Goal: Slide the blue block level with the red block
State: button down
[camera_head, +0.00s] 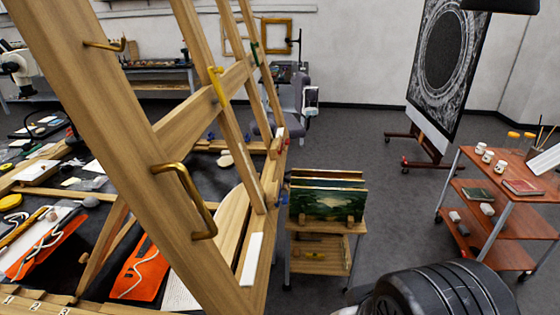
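A large wooden frame (182,130) with brass handles leans across the left and centre, close to me. Small blue (283,178) and red (285,143) pieces show along its right edge. They are too small to tell whether either is the block in the task, or how they line up. A black, ridged round part of my own arm fills the bottom right. My gripper's fingers are not in view.
A dark worktable with orange pouches (141,266) and tools lies behind the frame at left. A wooden stand (322,262) holds paintings (327,204) at centre. A reddish trolley (503,219) stands at right. An easel with a dark picture (441,60) stands behind. Grey floor (370,160) is open between.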

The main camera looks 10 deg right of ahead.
aim_at(275, 190)
jog(key=i+l, duration=0.15)
jog(key=i, duration=0.25)
jog(key=i+l, duration=0.1)
jog(key=i, duration=0.3)
jog(key=i+l+u, duration=0.1)
jog(key=i, duration=0.35)
